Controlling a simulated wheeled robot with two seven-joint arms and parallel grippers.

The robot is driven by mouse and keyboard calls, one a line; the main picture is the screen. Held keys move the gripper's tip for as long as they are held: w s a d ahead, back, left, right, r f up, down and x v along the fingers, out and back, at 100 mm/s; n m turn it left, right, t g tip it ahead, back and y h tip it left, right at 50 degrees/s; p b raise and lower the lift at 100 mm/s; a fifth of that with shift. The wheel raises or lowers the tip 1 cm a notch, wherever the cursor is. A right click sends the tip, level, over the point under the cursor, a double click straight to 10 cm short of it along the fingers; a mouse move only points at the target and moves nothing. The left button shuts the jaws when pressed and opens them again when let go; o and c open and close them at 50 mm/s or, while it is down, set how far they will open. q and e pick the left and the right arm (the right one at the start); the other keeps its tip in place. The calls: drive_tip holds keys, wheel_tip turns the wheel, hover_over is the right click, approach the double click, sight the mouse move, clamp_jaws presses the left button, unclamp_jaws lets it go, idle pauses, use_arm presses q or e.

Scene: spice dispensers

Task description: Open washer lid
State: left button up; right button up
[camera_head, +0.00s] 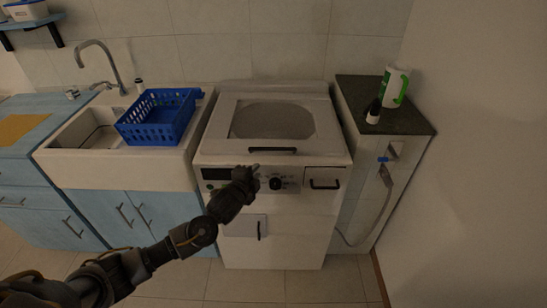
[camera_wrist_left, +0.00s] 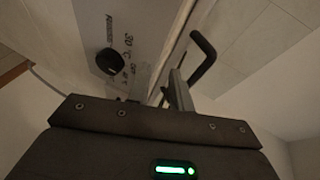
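The white washer (camera_head: 222,146) stands in the middle of the head view. Its top lid (camera_head: 228,105) with a dark window lies closed. A black bar handle (camera_head: 272,150) sits at the lid's front edge; it also shows in the left wrist view (camera_wrist_left: 204,62). My left gripper (camera_head: 254,170) is in front of the control panel's top, just below and left of the handle. In the left wrist view its fingers (camera_wrist_left: 158,92) look apart, with nothing seen held between them. The handle appears close beside the right finger; contact is unclear. My right gripper is out of view.
The front panel has a black knob (camera_head: 275,184) and a drawer handle (camera_head: 324,184). A blue basket (camera_head: 160,117) sits by the sink at left. A green-and-white bottle (camera_head: 394,87) and a small dark bottle (camera_head: 373,112) stand on the right counter (camera_head: 410,122).

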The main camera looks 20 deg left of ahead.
use_arm(q)
wheel_tip(320, 180, up, 6)
drive_tip(key=d+m+t+h, duration=0.1)
drive_tip(key=d+m, duration=0.1)
drive_tip(key=p+x, duration=0.1)
drive_tip(key=x, duration=0.9)
drive_tip(key=shift+d, duration=0.1)
drive_tip(key=shift+c, duration=0.2)
clamp_jaws()
